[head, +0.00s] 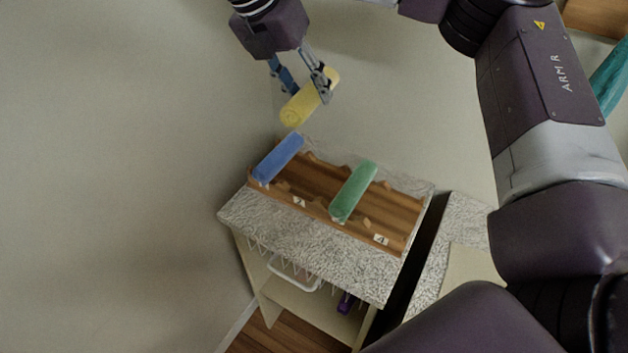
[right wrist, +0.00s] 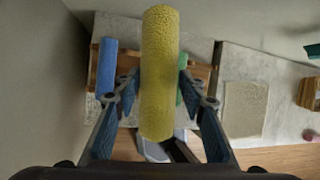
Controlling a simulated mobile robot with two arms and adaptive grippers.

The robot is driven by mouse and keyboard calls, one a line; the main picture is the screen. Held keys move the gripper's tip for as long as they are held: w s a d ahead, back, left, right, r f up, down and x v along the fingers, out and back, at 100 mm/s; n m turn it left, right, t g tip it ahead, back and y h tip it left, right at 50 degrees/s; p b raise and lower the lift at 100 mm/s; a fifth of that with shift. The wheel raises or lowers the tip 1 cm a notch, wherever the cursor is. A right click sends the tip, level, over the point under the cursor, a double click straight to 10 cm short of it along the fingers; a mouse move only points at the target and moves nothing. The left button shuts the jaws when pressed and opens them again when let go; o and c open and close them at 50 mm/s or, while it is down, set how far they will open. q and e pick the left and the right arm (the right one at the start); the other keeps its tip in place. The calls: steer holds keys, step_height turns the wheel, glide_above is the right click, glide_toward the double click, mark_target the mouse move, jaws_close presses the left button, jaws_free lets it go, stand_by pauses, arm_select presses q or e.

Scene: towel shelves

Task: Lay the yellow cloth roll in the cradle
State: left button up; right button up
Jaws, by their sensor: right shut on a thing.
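The yellow cloth roll (head: 309,98) is held in the air above the back of the wooden cradle (head: 318,187). My right gripper (head: 305,85) is shut on it, one finger on each side; in the right wrist view the roll (right wrist: 159,70) lies lengthwise between the fingers. The roll is clear of the cradle. A blue roll (head: 278,158) lies in the cradle's leftmost place, and a green roll (head: 353,191) lies further right. Bare places show between them and to the right of the green roll. Small number tags mark the cradle's front. My left gripper is not in view.
The cradle sits on a speckled stone-like top (head: 325,250) of a small shelf unit against the wall. A white wire basket (head: 294,273) is on the shelf below. A second speckled surface (head: 455,240) stands to the right across a dark gap.

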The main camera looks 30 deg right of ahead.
steer(key=shift+w+d+r+m, duration=0.1)
steer(key=shift+d+r+m, duration=0.05)
steer(key=shift+m, duration=0.35)
step_height(320, 180, down, 19)
steer(key=p, duration=0.3)
steer(key=shift+f, duration=0.4)
steer(key=shift+f+b, duration=0.3)
steer(key=shift+f, duration=0.1)
steer(key=o, duration=1.2)
steer(key=shift+c, duration=0.2)
